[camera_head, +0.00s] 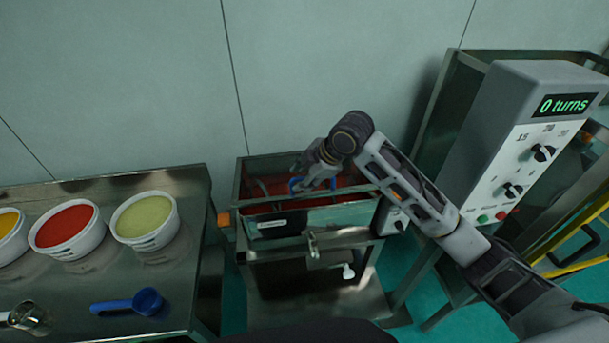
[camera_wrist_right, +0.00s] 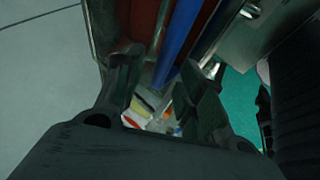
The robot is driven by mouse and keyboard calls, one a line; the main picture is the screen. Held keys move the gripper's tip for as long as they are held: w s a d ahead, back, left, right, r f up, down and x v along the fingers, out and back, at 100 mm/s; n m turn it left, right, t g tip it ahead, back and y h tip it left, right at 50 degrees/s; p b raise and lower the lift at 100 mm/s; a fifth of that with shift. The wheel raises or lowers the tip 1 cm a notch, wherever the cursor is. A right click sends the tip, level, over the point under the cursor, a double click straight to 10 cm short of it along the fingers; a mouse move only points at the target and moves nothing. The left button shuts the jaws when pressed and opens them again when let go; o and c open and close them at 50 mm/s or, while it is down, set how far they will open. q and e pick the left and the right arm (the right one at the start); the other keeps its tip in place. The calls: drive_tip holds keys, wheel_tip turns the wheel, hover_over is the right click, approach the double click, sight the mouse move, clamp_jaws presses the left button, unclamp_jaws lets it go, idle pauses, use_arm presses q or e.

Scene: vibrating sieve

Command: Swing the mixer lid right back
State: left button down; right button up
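The mixer (camera_head: 312,240) is a steel box with a red interior, standing in the middle of the head view. A blue bar (camera_head: 297,184) shows at its opening; in the right wrist view the blue bar (camera_wrist_right: 181,38) runs down toward the space between the fingers. My right gripper (camera_head: 312,178) is over the mixer opening, its fingers pointing down and left. In the right wrist view the right gripper (camera_wrist_right: 165,85) has its fingers apart, one on each side of the bar's lower end. Contact cannot be told. The lid's angle is hard to read behind the gripper. My left gripper is out of view.
A steel table (camera_head: 180,286) on the left holds bowls of yellow, red (camera_head: 66,228) and green (camera_head: 145,218) material and a blue scoop (camera_head: 128,303). A control box (camera_head: 525,140) reading "0 turns" stands right. The wall is close behind the mixer.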

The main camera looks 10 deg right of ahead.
clamp_jaws()
drive_tip(key=shift+r, duration=0.15)
drive_tip(key=w+r+p, duration=0.1)
drive_tip(key=r+p, duration=0.2)
drive_tip(key=w+r+p, duration=0.1)
drive_tip(key=p, duration=0.1)
drive_tip(key=shift+w+r, duration=0.3)
idle(0.6)
